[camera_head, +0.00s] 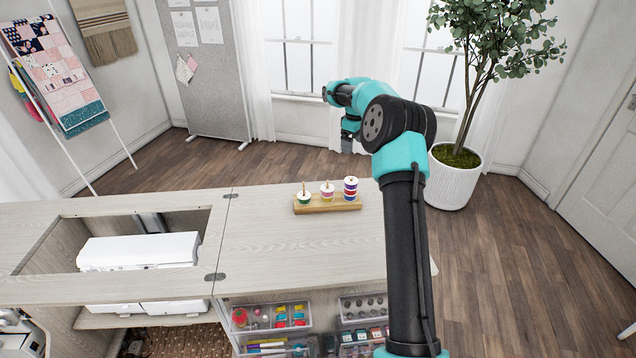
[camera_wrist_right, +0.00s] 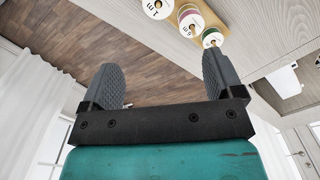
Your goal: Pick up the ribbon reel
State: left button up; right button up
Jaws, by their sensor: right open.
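A wooden stand (camera_head: 326,205) on the cabinet top carries ribbon reels on pegs. The left peg has a green and white reel (camera_head: 304,199). The middle peg has a low purple, white and yellow stack (camera_head: 327,191). The right peg has a taller blue, red and purple stack (camera_head: 350,188). My right gripper (camera_head: 350,138) is up beyond the stand in the head view. In the right wrist view the right gripper (camera_wrist_right: 163,82) is open, with floor between its fingers. White-topped reels (camera_wrist_right: 157,6) show at that view's top edge, apart from the fingers. My left gripper is out of view.
A white sewing machine (camera_head: 138,251) sits in the recess on the left of the cabinet top (camera_head: 285,245). Clear drawers (camera_head: 270,318) with small supplies are below the front edge. A potted tree (camera_head: 455,175) stands behind my right arm. The top around the stand is clear.

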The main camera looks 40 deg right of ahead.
aim_at(352, 179)
jog(key=shift+d+r, duration=0.2)
jog(key=shift+r, duration=0.15)
jog(key=shift+f, duration=0.1)
notch_tip(352, 179, down, 12)
jog(key=shift+f, duration=0.1)
dwell(0.4)
jog(key=shift+s+f, duration=0.2)
jog(key=shift+f, duration=2.35)
jog(key=shift+c, duration=0.2)
jog(key=c, duration=1)
